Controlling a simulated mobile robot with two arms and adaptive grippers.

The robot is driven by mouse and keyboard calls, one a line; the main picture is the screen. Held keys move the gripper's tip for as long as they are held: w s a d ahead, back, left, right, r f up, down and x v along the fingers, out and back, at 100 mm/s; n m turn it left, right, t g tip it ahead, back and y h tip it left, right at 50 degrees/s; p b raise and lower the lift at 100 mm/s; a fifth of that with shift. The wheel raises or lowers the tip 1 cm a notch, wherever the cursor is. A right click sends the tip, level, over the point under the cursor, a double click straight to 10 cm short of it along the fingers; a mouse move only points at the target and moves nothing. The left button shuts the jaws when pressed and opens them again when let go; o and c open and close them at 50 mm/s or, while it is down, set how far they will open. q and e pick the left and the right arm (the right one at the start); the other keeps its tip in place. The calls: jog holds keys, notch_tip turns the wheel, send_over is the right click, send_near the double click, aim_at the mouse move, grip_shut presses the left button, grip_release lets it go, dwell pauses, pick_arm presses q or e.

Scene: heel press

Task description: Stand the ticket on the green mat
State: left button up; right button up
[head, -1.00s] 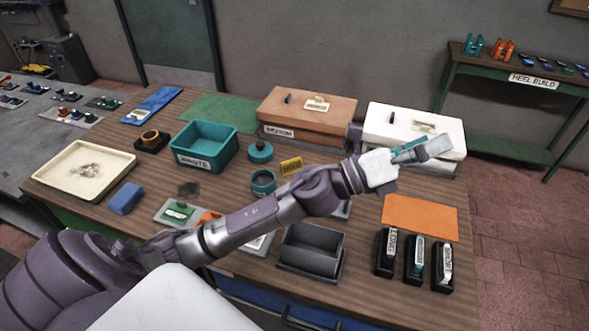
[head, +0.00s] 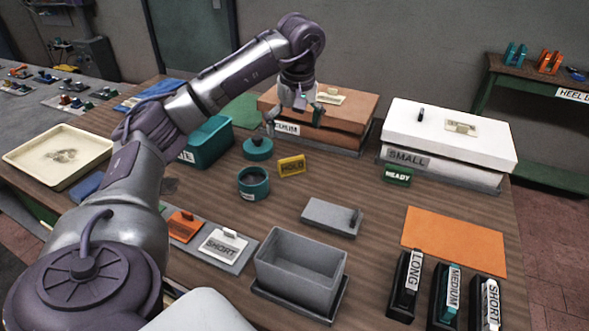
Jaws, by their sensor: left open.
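The green mat (head: 240,110) lies at the back of the table, left of the brown box, partly hidden by my left arm. A grey tray (head: 235,262) at the front holds an orange ticket (head: 183,226) and a white ticket (head: 222,244) marked SHORT. A green edge (head: 163,208) beside my arm is mostly hidden. A yellow HOLD sign (head: 291,166) and a green READY sign (head: 397,176) stand on the table. I cannot tell which is the task's ticket. My left gripper (head: 295,112) is open in front of the brown box, right of the mat. My right gripper is out of view.
The brown box (head: 345,112) and white box (head: 450,130) line the back. A teal bin (head: 210,145), teal pot (head: 253,184) and its lid (head: 258,149) stand left. A grey open box (head: 300,270) and black stands (head: 402,285) are in front. The orange mat (head: 455,240) is bare.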

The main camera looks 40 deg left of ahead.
aim_at(291, 161)
pick_arm(q)
jog(key=f, duration=0.3)
jog(key=a+f+p, duration=0.1)
jog(key=f, duration=0.7)
jog(key=shift+w+a+f, duration=0.2)
jog(key=shift+w+a, duration=0.1)
jog(key=shift+w, duration=0.05)
jog(key=c, duration=0.9)
jog(key=shift+o, duration=0.2)
jog(key=shift+r, duration=0.1)
